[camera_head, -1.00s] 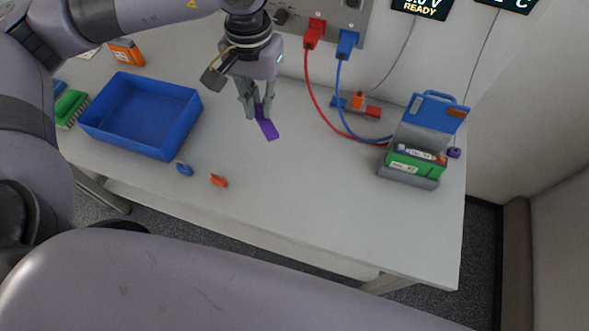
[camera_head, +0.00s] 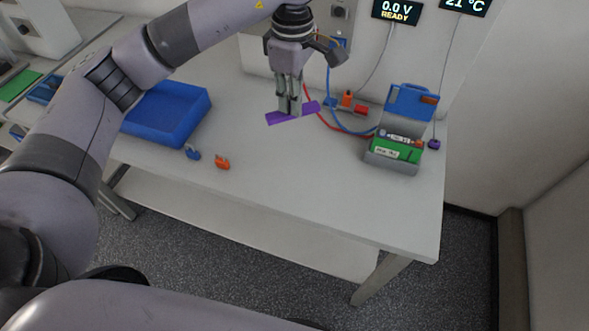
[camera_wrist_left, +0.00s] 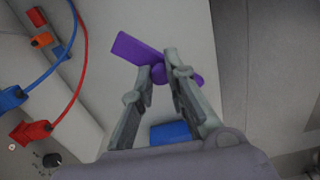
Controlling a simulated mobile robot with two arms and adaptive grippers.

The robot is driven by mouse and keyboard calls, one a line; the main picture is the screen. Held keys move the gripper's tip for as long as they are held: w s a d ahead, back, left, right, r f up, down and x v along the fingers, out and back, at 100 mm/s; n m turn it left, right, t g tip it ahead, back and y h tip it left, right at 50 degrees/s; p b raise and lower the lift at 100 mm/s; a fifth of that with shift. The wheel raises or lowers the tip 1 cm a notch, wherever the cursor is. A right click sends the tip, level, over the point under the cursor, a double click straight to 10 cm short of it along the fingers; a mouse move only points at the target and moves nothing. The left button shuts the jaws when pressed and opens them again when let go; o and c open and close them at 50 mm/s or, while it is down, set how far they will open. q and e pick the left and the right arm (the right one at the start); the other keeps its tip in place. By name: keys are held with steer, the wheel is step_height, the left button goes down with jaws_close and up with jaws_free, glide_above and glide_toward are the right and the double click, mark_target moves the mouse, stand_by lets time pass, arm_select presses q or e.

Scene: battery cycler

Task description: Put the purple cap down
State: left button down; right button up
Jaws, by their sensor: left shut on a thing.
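The purple cap (camera_head: 277,118) is a flat, elongated piece with a round knob in its middle. My left gripper (camera_head: 290,112) is shut on it and holds it over the back middle of the table. In the left wrist view the cap (camera_wrist_left: 133,48) sticks out on both sides of the fingers (camera_wrist_left: 160,75), which pinch the knob. Whether the cap touches the table I cannot tell. My right gripper is not in view.
A blue bin (camera_head: 165,115) stands at the left. The table's front middle is clear.

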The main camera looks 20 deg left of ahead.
arm_select(q)
steer(key=shift+s+d+f+n, duration=0.1)
steer(key=shift+d+f+n, duration=0.05)
steer(key=shift+f+n, duration=0.35)
steer(key=shift+f+p, duration=0.6)
steer(key=shift+f, duration=0.3)
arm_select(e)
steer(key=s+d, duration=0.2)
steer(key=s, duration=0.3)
arm_select(q)
step_height(320, 180, down, 17)
steer(key=p, duration=0.4)
steer(key=shift+r+p, duration=0.2)
steer(key=shift+p, duration=0.15)
steer(key=shift+f, duration=0.25)
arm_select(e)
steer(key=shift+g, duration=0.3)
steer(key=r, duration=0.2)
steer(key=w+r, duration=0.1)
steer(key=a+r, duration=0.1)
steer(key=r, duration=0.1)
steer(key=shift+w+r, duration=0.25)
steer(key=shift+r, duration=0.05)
arm_select(q)
steer(key=shift+f, duration=0.1)
